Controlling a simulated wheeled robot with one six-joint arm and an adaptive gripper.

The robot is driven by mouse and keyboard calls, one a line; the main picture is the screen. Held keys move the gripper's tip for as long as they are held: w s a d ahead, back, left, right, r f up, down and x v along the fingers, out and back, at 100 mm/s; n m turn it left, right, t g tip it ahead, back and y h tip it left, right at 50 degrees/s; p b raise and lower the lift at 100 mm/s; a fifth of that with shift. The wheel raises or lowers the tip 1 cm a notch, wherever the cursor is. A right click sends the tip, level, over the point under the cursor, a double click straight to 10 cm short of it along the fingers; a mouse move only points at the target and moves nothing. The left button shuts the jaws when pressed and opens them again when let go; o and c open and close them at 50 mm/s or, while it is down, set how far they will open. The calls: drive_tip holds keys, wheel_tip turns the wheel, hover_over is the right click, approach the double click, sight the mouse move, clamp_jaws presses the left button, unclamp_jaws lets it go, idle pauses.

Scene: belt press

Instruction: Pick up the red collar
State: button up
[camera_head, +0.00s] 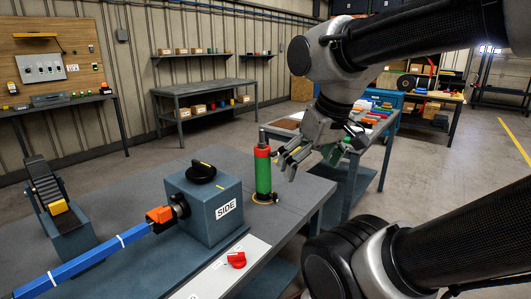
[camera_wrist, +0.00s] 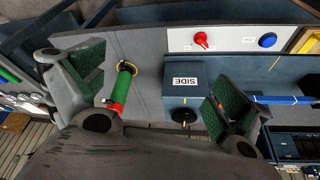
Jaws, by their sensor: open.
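The red collar (camera_head: 262,151) sits at the top of an upright green cylinder (camera_head: 263,178) on the bench, with a grey pin rising above it. In the wrist view the collar (camera_wrist: 116,108) shows at the near end of the green cylinder (camera_wrist: 122,86). My gripper (camera_head: 311,158) is open, just right of the cylinder in the head view. In the wrist view its green-padded fingers spread wide (camera_wrist: 155,82), with the collar between them, nearer the left finger. Nothing is held. Whether a finger touches the collar cannot be told.
A blue-grey box marked SIDE (camera_head: 205,205) with a black knob stands left of the cylinder. A blue bar (camera_head: 85,262) with an orange end reaches it. A panel with a red knob (camera_head: 236,260) lies at the front. A table of coloured parts stands behind my gripper.

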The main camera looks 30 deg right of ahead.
drive_tip(key=shift+d, duration=0.15)
drive_tip(key=c, duration=0.3)
drive_tip(key=d+f+m+g, duration=0.1)
drive_tip(key=d+f, duration=0.1)
drive_tip(key=shift+s+d+f+m, duration=0.15)
drive_tip(key=shift+d+f+m, duration=0.15)
drive_tip(key=shift+d+m, duration=0.1)
drive_tip(key=shift+c, duration=0.3)
drive_tip(key=m+t+y, duration=0.2)
drive_tip(key=m+t, duration=0.8)
drive_tip(key=m, duration=2.2)
approach(264, 147)
drive_tip(key=d+x, duration=0.1)
drive_tip(key=x, duration=0.3)
drive_tip(key=shift+w+a+f+y, duration=0.15)
drive_tip(key=shift+w+a+f, duration=0.15)
drive_tip(key=shift+w, duration=0.2)
drive_tip(key=shift+w+a+f+y, duration=0.2)
drive_tip(key=shift+w+f, duration=0.15)
drive_tip(key=shift+w, duration=0.15)
drive_tip(key=shift+r+x, duration=0.2)
drive_tip(key=shift+x, duration=2.35)
